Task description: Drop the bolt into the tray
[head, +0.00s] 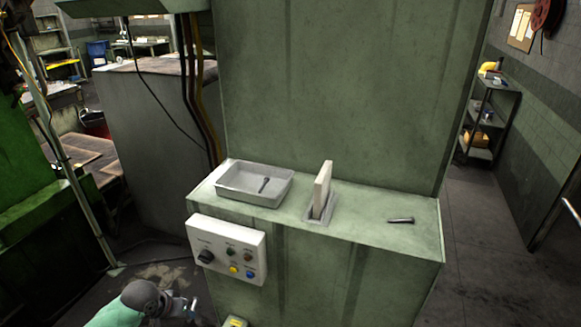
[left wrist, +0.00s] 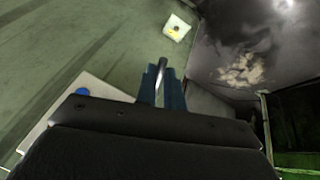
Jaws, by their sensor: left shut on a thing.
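The grey tray (head: 228,183) sits on the left part of the green machine ledge, with one bolt (head: 264,185) lying inside it. Another bolt (head: 400,220) lies on the ledge at the right. My left gripper (head: 193,305) is low in front of the machine, below the control panel and well below the tray. In the left wrist view its blue fingers (left wrist: 165,88) are shut on a grey metal bolt (left wrist: 161,68), which sticks out past the fingertips. My right gripper is in neither view.
A pale upright plate (head: 322,188) stands in a slot on the ledge, between the tray and the loose bolt. The control panel (head: 226,248) with a knob and buttons juts from the machine front. A small box with a yellow top (head: 235,322) is below it.

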